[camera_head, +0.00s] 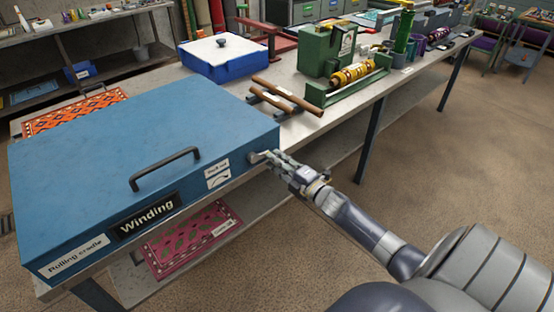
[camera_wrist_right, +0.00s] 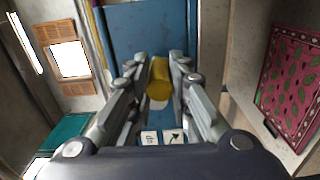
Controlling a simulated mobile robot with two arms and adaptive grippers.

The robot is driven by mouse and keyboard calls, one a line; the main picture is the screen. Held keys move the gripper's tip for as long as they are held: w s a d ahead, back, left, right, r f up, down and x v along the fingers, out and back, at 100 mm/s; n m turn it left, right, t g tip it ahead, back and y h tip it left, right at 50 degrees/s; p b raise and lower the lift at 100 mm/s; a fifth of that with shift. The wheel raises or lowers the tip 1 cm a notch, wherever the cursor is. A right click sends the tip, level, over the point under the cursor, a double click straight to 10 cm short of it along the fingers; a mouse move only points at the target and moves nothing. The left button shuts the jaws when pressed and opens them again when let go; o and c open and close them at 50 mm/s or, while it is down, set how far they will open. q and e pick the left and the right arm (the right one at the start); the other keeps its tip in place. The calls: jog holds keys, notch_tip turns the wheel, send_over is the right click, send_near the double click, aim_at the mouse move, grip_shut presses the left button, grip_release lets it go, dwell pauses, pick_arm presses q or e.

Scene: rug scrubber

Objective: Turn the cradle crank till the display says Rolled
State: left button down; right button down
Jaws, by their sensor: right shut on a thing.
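The blue rolling cradle (camera_head: 110,140) stands on the near end of the workbench, with a dark handle on its front. Its black display (camera_head: 147,216) reads "Winding". The crank (camera_head: 256,158) is at the right end of the cradle's front face, mostly hidden by my gripper. My right gripper (camera_head: 277,160) is at the crank. In the right wrist view its yellow knob (camera_wrist_right: 159,82) lies between the two fingers, and the gripper (camera_wrist_right: 158,68) is shut on it. My left gripper is not in view.
A white label with a curved arrow (camera_head: 217,175) is left of the crank. A pink patterned rug (camera_head: 195,238) lies on the lower shelf. Behind the cradle are a blue-and-white box (camera_head: 222,62), brown rods (camera_head: 285,97) and a green machine (camera_head: 328,50). The floor at right is clear.

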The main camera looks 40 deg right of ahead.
aim_at(257, 158)
jog(key=f+m, duration=0.1)
jog(key=m, duration=0.3)
jog(key=shift+a+f, duration=0.2)
jog(key=shift+f, duration=0.2)
jog(key=s+a+f+m+p, duration=0.15)
jog(key=a+m, duration=0.25)
jog(key=m, duration=0.6)
jog(key=w+a+m+p, duration=0.15)
jog(key=a+m, duration=0.35)
jog(key=m, duration=0.6)
jog(key=r+m, duration=0.3)
jog(key=m, duration=0.4)
jog(key=d+r+m+b, duration=0.1)
jog(key=r+m, duration=0.2)
jog(key=m, duration=0.4)
jog(key=r+m+b, duration=0.1)
jog(key=r+m, duration=0.2)
jog(key=m, duration=0.3)
jog(key=shift+s+d+m, duration=0.3)
jog(key=shift+m, duration=0.1)
jog(key=shift+d+r+m, duration=0.15)
jog(key=shift+m, duration=0.15)
